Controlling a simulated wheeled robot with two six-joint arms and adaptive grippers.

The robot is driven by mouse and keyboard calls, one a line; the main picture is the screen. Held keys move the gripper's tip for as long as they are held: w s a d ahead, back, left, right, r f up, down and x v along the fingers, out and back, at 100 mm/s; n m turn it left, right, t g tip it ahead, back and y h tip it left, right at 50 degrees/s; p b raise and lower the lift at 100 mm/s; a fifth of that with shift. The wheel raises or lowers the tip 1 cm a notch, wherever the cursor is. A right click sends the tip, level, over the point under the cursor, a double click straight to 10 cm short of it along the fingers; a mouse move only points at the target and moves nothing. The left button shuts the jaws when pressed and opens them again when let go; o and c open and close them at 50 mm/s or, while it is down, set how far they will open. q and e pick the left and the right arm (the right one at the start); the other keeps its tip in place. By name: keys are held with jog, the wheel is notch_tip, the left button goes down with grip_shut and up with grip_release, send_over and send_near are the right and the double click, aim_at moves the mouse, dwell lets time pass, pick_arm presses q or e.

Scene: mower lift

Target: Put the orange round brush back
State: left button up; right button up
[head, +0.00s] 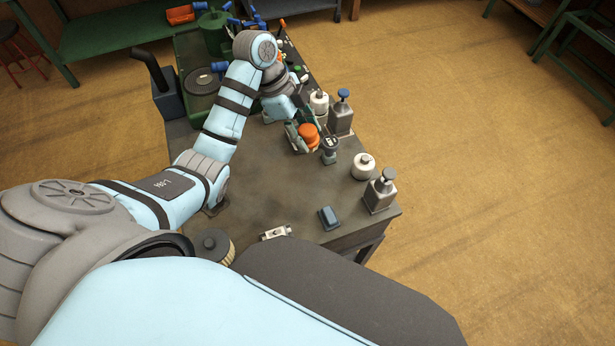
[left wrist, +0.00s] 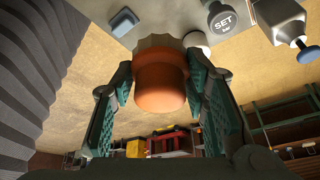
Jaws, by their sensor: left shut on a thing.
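The orange round brush (head: 308,132) is in my left gripper (head: 300,138), over the grey workbench (head: 265,180), near its right side. In the left wrist view the round orange end of the brush (left wrist: 160,82) faces the camera, with a paler part beyond it. The two green-padded fingers of my left gripper (left wrist: 160,68) close on it from both sides. Whether the brush touches the bench top is hard to tell. My right gripper is not in view.
A small dark cylinder (head: 329,150) marked SET in the wrist view (left wrist: 226,20) stands close beside the brush. Grey pump bottles (head: 340,120) (head: 380,194) and white jars (head: 319,102) (head: 363,167) line the right edge. A blue block (head: 328,217) lies nearer. The bench middle is clear.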

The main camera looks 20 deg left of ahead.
pick_arm(q)
jog(key=shift+g, duration=0.3)
jog(key=w+f+b, duration=0.1)
jog(key=f+b, duration=0.1)
jog(key=f, duration=0.3)
jog(key=w+f+b, duration=0.1)
jog(key=f+b, duration=0.1)
jog(key=f, duration=0.3)
jog(key=w+f+b, duration=0.1)
jog(key=f+b, duration=0.1)
jog(key=f, duration=0.4)
jog(key=shift+w+d, duration=0.35)
jog(key=shift+d, duration=0.05)
jog(key=f, duration=0.2)
jog(key=s+f+b, duration=0.1)
jog(key=f, duration=0.2)
jog(key=shift+s+a, duration=0.1)
jog(key=shift+s, duration=0.05)
jog(key=shift+w+f, duration=0.1)
jog(key=shift+w, duration=0.1)
jog(key=o, duration=1.2)
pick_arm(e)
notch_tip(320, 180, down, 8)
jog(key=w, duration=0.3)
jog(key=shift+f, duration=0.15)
